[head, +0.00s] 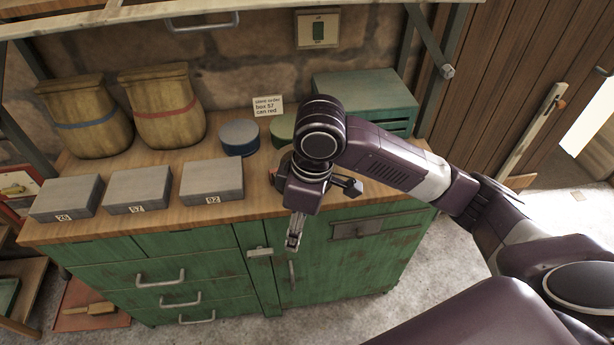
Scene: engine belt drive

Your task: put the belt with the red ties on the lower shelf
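I see no belt with red ties in the head view. One tan sack (163,108) has a red band around its middle; it stands upright at the back of the workbench. I cannot make out which surface is the lower shelf. My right gripper (293,240) hangs over the bench's front edge, in front of the green cabinet doors. Its fingers are seen at an angle that does not show whether they are open or shut. A small reddish patch behind the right wrist is mostly hidden. My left gripper is not in view.
A sack with a blue band (85,118), grey boxes 26 (67,197), 57 (137,188) and 92 (211,178), a blue can (239,136), a green can (283,127) and a green metal box (366,92) stand on the bench (240,208). A note card (267,106) reads "box 57, can red".

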